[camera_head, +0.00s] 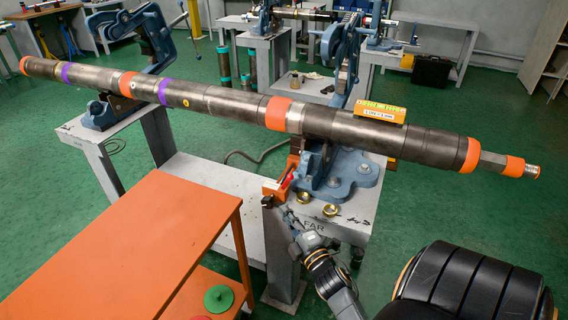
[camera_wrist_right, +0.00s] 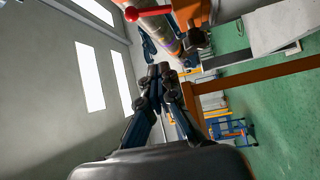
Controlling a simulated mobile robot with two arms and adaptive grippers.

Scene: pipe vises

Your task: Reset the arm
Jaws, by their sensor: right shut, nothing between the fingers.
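A long dark pipe (camera_head: 230,103) with orange and purple bands lies across two blue vises in the head view. The near vise (camera_head: 335,176) stands on the grey stand marked FAR; the other vise (camera_head: 105,112) is at the left. My right gripper (camera_head: 287,212) is in front of the near vise, just below an orange block with a red handle (camera_head: 275,188). In the right wrist view my right gripper (camera_wrist_right: 160,72) shows with its fingers together and nothing between them. The red handle (camera_wrist_right: 148,12) shows above it, apart from the fingertips. My left gripper is out of view.
An orange table (camera_head: 140,240) fills the lower left, with a green disc (camera_head: 218,298) on its lower shelf. Small brass pieces (camera_head: 327,209) lie on the near stand. A yellow level (camera_head: 380,111) sits on the pipe. More benches stand behind.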

